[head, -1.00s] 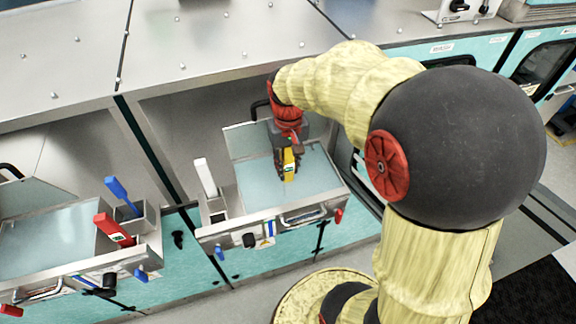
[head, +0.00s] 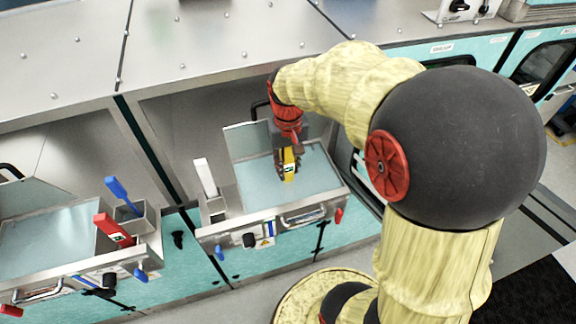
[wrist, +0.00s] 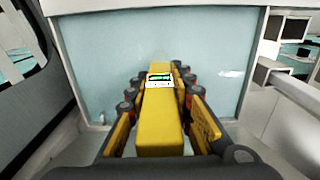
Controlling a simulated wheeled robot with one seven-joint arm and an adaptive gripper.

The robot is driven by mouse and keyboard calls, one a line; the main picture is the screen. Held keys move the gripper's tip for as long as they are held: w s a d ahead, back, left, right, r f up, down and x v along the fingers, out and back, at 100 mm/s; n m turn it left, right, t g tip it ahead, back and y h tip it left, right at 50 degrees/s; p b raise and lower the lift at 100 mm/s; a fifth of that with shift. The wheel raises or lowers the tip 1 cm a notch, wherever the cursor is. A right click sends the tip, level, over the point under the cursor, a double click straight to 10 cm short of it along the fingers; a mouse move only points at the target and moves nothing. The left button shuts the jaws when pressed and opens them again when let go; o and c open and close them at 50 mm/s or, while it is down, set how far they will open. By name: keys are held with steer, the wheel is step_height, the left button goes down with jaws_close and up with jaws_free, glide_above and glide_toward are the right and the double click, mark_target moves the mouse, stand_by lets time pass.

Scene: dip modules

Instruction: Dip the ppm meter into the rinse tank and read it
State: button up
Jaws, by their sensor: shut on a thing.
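The yellow ppm meter (wrist: 160,128) is between the fingers of my gripper (wrist: 158,82), which is shut on it. A small display with green on it shows on the meter, too small to read. In the head view the meter (head: 289,170) points down over the right-hand tank (head: 318,198), which is filled with pale blue liquid. My gripper (head: 286,155) is above that liquid. I cannot tell whether the meter's tip is in the liquid; the tip is hidden in the wrist view. No readable label tells which tank is the rinse tank.
A white-handled tool (head: 205,176) stands in a holder at the tank's left side. Blue (head: 122,194) and red (head: 113,229) handled tools stand by the left tank (head: 45,238). A raised lid (head: 246,140) stands behind the right tank. Metal hoods overhang the back.

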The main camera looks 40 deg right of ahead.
stand_by(0.5)
steer(key=shift+r+p, duration=4.95)
steer(key=shift+r, duration=2.35)
